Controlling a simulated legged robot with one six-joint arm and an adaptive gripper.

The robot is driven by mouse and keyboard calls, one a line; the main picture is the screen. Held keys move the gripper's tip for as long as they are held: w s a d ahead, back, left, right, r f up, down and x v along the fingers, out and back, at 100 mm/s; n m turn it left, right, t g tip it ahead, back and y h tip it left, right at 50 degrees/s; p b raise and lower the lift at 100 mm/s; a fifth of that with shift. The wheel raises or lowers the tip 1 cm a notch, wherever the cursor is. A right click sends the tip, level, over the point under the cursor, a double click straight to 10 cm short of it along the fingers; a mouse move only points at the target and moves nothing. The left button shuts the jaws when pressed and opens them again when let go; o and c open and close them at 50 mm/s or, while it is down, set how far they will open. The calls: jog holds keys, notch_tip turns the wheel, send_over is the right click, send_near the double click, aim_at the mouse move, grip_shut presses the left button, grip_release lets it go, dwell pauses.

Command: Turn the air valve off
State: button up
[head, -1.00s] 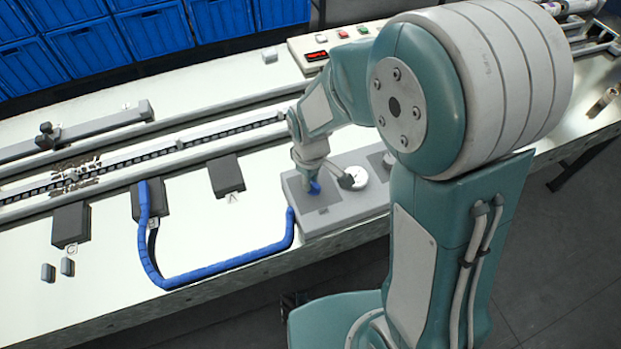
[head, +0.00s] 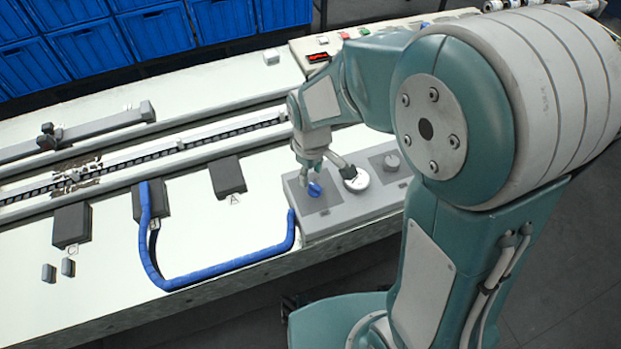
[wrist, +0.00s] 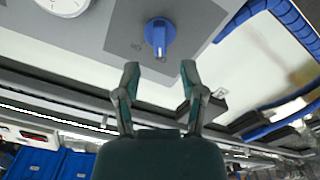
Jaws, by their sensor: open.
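The air valve is a blue knob (head: 315,189) on a darker square of the grey panel box (head: 345,222). In the wrist view the knob (wrist: 159,36) shows a raised grip bar running up and down the picture, with small lettering at its lower left that I cannot read surely. My gripper (head: 327,172) is over the panel, just above and behind the knob in the head view. In the wrist view its two fingers (wrist: 160,69) are spread and empty, with the knob ahead of the gap, apart from both tips.
A white round gauge (head: 356,180) sits right beside the valve, with a grey knob (head: 391,161) farther right. A blue hose (head: 215,270) loops left from the panel. Black blocks (head: 227,177) stand along the conveyor rail (head: 180,145). Blue crates (head: 150,35) line the back.

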aim_at(311, 183)
notch_tip(311, 183, up, 8)
jog(key=shift+r, duration=0.2)
dwell(0.4)
jog(key=s+d+r+m+t, duration=0.5)
jog(key=s+d+r+m, duration=0.4)
jog(key=s+d, duration=0.2)
jog(key=shift+s+d+r+t, duration=0.25)
jog(key=shift+s+r+t, duration=0.1)
jog(key=shift+s, duration=0.85)
jog(key=shift+a, duration=0.1)
